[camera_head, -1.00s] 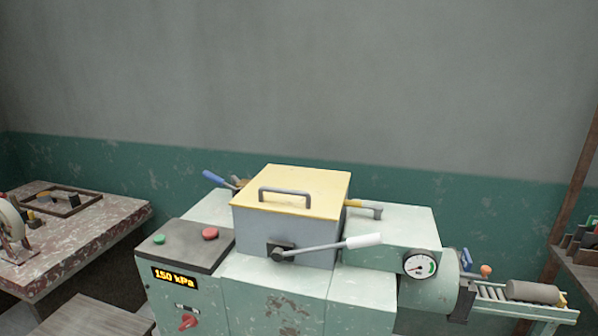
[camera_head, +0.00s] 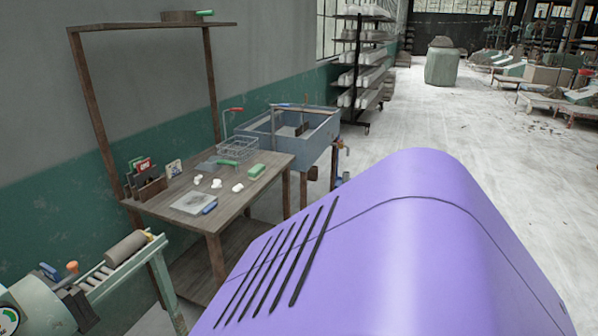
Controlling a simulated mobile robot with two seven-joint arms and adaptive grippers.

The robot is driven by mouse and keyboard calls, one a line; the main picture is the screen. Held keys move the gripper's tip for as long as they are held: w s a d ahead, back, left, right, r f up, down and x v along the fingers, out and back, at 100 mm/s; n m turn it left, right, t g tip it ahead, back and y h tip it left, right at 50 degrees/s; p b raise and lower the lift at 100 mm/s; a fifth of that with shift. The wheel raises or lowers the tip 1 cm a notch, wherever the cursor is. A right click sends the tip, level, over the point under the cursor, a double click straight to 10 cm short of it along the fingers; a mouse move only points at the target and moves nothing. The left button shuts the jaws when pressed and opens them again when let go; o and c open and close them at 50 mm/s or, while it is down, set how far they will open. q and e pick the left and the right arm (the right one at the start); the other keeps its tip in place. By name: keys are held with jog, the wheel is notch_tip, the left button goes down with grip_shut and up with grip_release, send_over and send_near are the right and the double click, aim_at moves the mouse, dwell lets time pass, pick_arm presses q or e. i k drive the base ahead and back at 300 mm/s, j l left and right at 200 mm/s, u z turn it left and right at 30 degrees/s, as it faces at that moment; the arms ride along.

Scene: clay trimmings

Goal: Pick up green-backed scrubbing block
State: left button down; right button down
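A small block with a green top (camera_head: 256,171), which looks like the green-backed scrubbing block, lies near the right back edge of the wooden worktable (camera_head: 226,198). It sits just in front of a wire basket (camera_head: 238,148). Its underside is hidden from this angle. Neither of my grippers shows in the head view.
Several white lumps, a grey plate (camera_head: 190,203) and a blue-handled item share the tabletop. A blue-grey sink (camera_head: 310,148) stands behind. A roller conveyor (camera_head: 112,272) with a clay cylinder (camera_head: 126,246) is nearer at left. Open floor (camera_head: 430,115) extends at right.

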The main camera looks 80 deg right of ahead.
aim_at(259, 170)
jog(key=z, duration=2.3)
jog(key=i+l+u, duration=0.2)
jog(key=i, duration=0.35)
jog(key=i+l+u, duration=0.2)
jog(key=i, duration=0.3)
jog(key=i+l+u, duration=0.25)
jog(key=i, duration=0.25)
